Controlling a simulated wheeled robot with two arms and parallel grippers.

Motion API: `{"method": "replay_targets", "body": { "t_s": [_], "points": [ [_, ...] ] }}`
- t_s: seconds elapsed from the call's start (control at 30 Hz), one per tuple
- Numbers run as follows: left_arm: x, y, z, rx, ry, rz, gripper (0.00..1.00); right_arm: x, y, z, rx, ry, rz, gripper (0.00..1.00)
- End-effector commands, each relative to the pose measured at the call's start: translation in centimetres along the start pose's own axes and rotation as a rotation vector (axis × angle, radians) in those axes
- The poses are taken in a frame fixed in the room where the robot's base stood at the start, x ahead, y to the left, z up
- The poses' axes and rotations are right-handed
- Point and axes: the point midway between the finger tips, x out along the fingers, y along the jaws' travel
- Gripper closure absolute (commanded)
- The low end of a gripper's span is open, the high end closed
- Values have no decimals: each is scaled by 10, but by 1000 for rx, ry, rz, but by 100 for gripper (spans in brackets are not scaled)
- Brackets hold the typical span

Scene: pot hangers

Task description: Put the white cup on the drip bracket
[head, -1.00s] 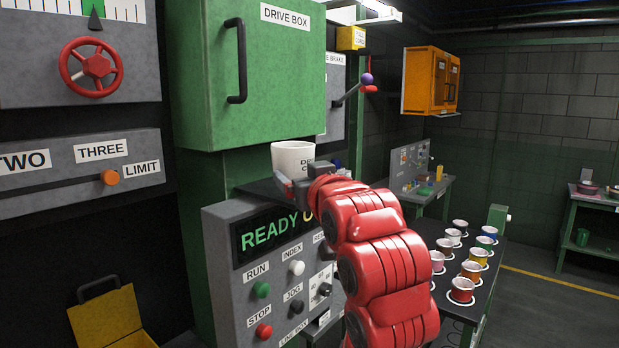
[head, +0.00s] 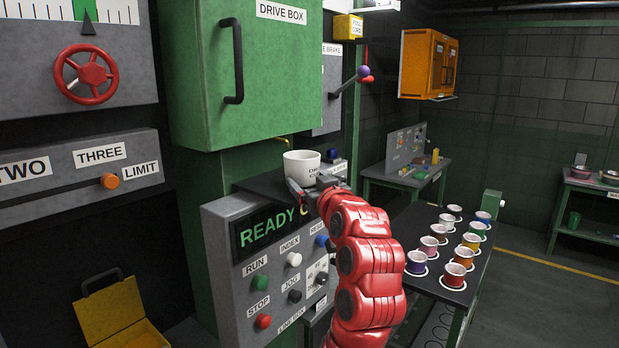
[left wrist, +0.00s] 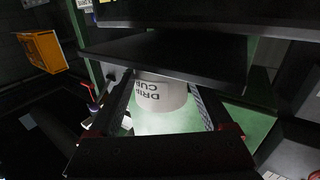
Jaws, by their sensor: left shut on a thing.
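The white cup (head: 301,168), lettered "DRIP CUP" in the left wrist view (left wrist: 163,95), is upright below the green drive box. My left gripper (head: 303,190) is shut on it, with a finger on either side in the left wrist view (left wrist: 168,112). A dark flat slab (head: 258,187) lies beside and behind the cup, on top of the control console. I cannot tell whether the cup touches it. A small brass-coloured piece (head: 283,141) shows just above the cup against the green column. No part is clearly labelled as the drip bracket. My right gripper is not in view.
The green drive box (head: 250,75) overhangs the cup. The console (head: 265,260) with buttons and a "READY" display is below. A lever with a purple knob (head: 363,71) stands behind right. A black table (head: 480,265) with several paint-filled cups is at right.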

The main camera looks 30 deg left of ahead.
Motion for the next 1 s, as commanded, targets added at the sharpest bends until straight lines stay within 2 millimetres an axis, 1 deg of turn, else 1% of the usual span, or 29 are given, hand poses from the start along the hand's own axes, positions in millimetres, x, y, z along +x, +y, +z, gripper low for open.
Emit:
{"method": "replay_targets", "body": {
  "t_s": [0.17,0.3,0.33,0.4,0.43,0.63,0.77,0.8,0.87,1.0],
  "points": [
    [0,0,0,-1,1,0,84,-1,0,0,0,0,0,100],
    [0,0,5,-1,1,0,84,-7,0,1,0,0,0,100],
    [0,0,5,-1,1,0,15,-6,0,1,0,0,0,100],
    [0,0,4,-1,0,0,2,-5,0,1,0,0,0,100],
    [0,0,4,-1,0,0,0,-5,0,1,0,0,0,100],
    [0,0,3,0,0,0,0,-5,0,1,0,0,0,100],
    [-1,0,-4,0,1,0,0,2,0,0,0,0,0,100],
    [-7,1,1,-2,2,2,0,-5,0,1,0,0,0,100],
    [-18,2,2,-2,5,4,0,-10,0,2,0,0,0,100],
    [-51,2,3,-2,4,4,0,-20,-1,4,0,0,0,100]
  ]
}}
